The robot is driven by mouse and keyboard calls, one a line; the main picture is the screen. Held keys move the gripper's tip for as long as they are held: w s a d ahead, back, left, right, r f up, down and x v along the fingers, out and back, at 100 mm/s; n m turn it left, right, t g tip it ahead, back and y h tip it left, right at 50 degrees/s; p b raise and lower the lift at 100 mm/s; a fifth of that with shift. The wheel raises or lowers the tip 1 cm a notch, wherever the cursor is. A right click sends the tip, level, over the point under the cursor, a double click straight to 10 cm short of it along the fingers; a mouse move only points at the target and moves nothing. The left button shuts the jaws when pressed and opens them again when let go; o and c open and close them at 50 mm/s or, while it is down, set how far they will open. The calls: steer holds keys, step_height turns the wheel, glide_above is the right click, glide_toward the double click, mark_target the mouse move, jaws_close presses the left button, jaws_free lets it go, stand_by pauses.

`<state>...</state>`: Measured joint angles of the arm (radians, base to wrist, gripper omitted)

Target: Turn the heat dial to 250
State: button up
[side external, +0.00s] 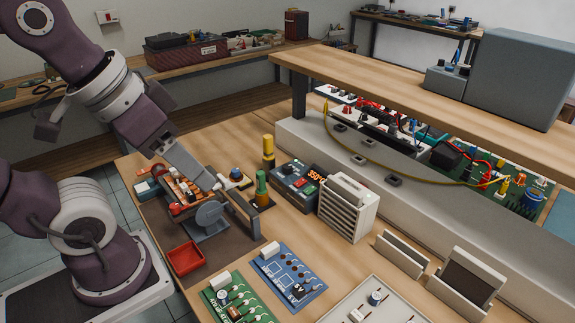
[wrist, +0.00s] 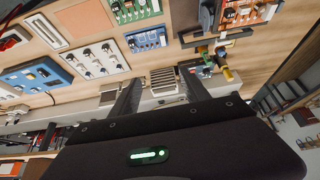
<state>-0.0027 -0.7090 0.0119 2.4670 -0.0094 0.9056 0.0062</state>
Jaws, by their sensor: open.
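The dark heat station (side external: 294,188) stands on the bench near its middle, in the side view. In the wrist view my gripper's fingers (wrist: 161,82) are spread wide.
A white vented box (side external: 348,207) stands just right of the station. Green and yellow upright tools (side external: 262,188) stand on its left. A red tray (side external: 186,258) and blue circuit board (side external: 288,275) lie in front. A raised shelf (side external: 400,85) runs behind.

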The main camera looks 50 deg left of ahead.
steer(key=w+a+r+n+g, duration=0.1)
steer(key=w+a+r, duration=0.15)
steer(key=w, duration=0.75)
steer(key=n+g, duration=0.3)
steer(key=g, duration=0.2)
glide_above(288, 166)
step_height(288, 166, down, 20)
steer(key=shift+w+d+f, duration=0.1)
steer(key=shift+d+f, duration=0.05)
steer(key=shift+f, duration=0.1)
steer(key=shift+y, duration=0.3)
step_height(288, 166, down, 7)
steer(key=shift+r, duration=0.15)
steer(key=shift+a+f, duration=0.2)
steer(key=shift+f, duration=0.15)
steer(key=shift+c, duration=0.4)
jaws_close()
